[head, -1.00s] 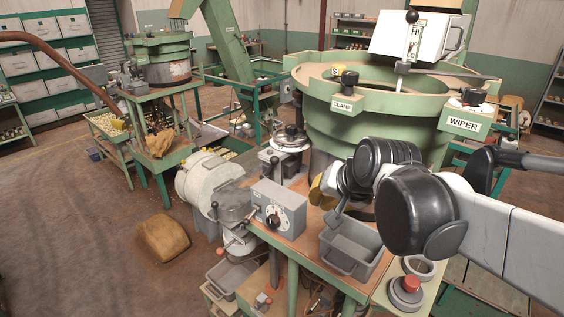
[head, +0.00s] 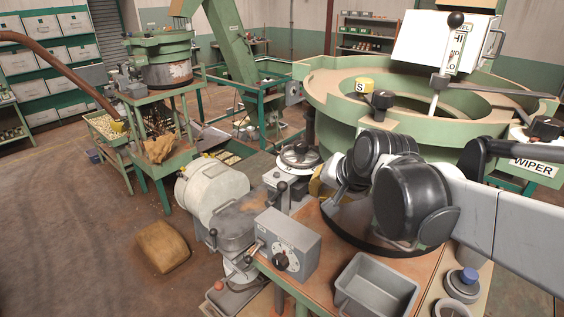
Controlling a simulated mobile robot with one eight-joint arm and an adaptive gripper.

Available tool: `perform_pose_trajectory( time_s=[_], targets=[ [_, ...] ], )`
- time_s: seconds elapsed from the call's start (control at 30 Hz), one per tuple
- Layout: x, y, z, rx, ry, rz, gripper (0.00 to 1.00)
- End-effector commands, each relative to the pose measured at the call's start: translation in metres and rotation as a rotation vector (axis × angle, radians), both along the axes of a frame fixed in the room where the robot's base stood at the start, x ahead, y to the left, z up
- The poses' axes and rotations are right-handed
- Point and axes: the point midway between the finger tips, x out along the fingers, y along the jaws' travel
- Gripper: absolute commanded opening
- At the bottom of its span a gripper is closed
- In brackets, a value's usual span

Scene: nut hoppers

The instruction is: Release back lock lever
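No lever in view is marked as the back lock lever. A short black-knobbed lever (head: 282,188) stands up behind the grey dial box (head: 290,243). Another small dark-knobbed lever (head: 213,233) is at the front of the grey cylindrical machine (head: 213,190). A tall lever with a black ball (head: 456,20) rises by the white selector panel at top right. My arm reaches in from the right over the bench, its black joints in front of the large green bowl. The end of my arm is right of the handwheel, and its fingers cannot be made out.
The large green bowl hopper (head: 330,100) fills the upper right. A handwheel (head: 299,155) stands left of my arm. A grey bin (head: 376,288) and a blue-topped knob (head: 468,276) are at the bench front. A brown sack (head: 163,247) lies on the open floor at left.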

Motion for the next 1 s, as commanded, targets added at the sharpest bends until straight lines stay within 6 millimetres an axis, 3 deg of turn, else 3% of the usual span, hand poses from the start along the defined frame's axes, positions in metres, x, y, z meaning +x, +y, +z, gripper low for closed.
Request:
perform_pose_trajectory(
  time_s=[0.27,0.7,1.0],
  targets=[
    [0.009,0.003,-0.010,-0.001,0.000,0.001,0.00],
    [0.063,0.020,-0.076,-0.001,0.000,0.001,0.00],
    [0.082,0.049,-0.068,0.000,-0.001,0.001,0.00]
  ],
)
